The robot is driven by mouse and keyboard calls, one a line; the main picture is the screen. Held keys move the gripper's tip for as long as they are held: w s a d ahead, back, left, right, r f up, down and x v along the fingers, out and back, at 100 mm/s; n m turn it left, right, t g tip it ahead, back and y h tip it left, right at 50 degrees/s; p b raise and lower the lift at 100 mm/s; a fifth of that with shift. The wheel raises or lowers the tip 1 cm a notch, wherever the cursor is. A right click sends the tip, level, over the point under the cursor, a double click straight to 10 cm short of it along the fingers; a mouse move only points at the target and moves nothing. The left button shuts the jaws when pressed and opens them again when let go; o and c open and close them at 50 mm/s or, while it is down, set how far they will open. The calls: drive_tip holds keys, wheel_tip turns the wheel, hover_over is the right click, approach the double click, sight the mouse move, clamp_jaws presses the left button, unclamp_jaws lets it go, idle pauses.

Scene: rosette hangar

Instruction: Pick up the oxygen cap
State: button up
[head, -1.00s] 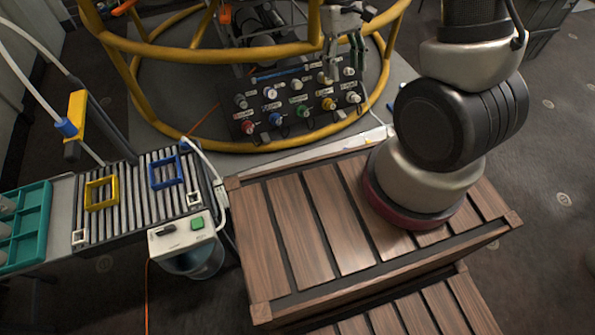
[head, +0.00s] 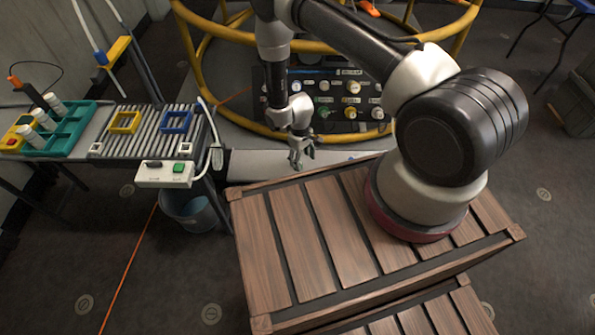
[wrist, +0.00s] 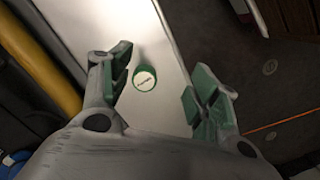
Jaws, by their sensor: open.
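The oxygen cap appears to be the short green cylinder with a white, lettered top (wrist: 144,80) in the wrist view. It stands on a pale flat strip (wrist: 165,115), between my two fingers and nearer the left one. My gripper (wrist: 163,68) is open with green finger pads; neither pad visibly touches the cap. The lettering is too small to read. In the head view my gripper (head: 301,156) points down over the pale strip (head: 262,166), in front of the valve panel. I cannot make out the cap there.
The dark panel (head: 338,108) with coloured valves stands behind my gripper, inside yellow rails (head: 222,109). A slatted wooden crate (head: 300,240) is in front.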

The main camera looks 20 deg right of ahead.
drive_tip(key=shift+w+a+t, duration=0.25)
drive_tip(key=shift+w+t, duration=0.05)
drive_tip(key=shift+w, duration=0.3)
drive_tip(key=shift+w+a+t, duration=0.25)
drive_tip(key=shift+w+t, duration=0.05)
drive_tip(key=shift+w, duration=0.3)
drive_tip(key=shift+w+a+f+n, duration=0.15)
drive_tip(key=shift+w+f+n, duration=0.05)
drive_tip(key=shift+w+n, duration=0.1)
drive_tip(key=f, duration=0.7)
drive_tip(key=shift+w+d+f, duration=0.25)
drive_tip(key=shift+w+d, duration=0.05)
drive_tip(key=shift+w, duration=0.05)
drive_tip(key=c, duration=0.8)
